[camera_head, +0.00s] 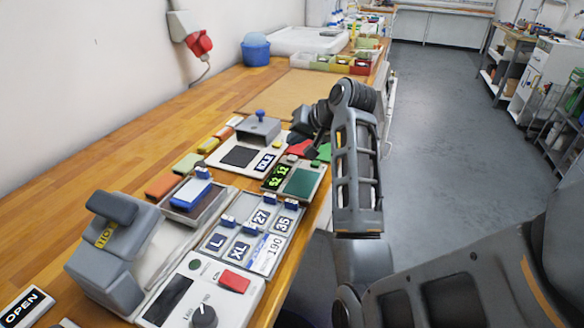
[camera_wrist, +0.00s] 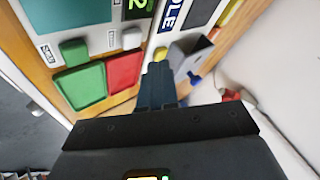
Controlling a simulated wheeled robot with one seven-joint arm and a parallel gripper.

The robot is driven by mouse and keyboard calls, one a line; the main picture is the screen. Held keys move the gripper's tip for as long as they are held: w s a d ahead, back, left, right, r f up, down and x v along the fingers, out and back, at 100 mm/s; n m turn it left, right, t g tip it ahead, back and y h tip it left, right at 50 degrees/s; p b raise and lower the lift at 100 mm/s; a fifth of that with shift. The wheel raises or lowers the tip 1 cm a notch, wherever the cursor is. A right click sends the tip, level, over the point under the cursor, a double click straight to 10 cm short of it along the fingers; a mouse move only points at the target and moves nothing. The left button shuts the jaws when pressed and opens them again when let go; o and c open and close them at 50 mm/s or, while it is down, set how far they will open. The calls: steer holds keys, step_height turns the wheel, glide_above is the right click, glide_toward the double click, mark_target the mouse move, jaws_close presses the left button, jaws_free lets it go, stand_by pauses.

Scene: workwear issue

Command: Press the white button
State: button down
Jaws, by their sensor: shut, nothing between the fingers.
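The white button (camera_wrist: 131,38) is a small pale knob at the top edge of a red plate in the wrist view. A green button (camera_wrist: 75,52) is to its left and a yellow one (camera_wrist: 160,53) to its right. My gripper (camera_wrist: 158,68) is shut and empty. Its fingertips appear just below the yellow button and to the lower right of the white one; I cannot tell whether they touch anything. In the head view my gripper (camera_head: 302,140) is over the far end of the device with the green display (camera_head: 278,177).
A red plate (camera_wrist: 124,71) and a green plate (camera_wrist: 82,86) lie below the buttons. A grey box with a blue knob (camera_head: 258,128) stands left of my gripper. Panels with tags and a dial (camera_head: 204,315) fill the nearer bench (camera_head: 95,185). A brown mat (camera_head: 285,92) lies bare beyond.

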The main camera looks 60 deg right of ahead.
mark_target(295, 159)
steer(key=shift+f, duration=1)
steer(key=shift+f, duration=0.15)
stand_by(1.2)
steer(key=shift+f, duration=0.25)
steer(key=shift+f+b, duration=0.3)
steer(key=shift+f, duration=0.15)
stand_by(0.7)
steer(key=shift+r, duration=0.15)
steer(key=shift+r+p, duration=0.75)
steer(key=shift+p, duration=0.3)
step_height(295, 159, up, 5)
steer(key=p, duration=0.5)
stand_by(0.8)
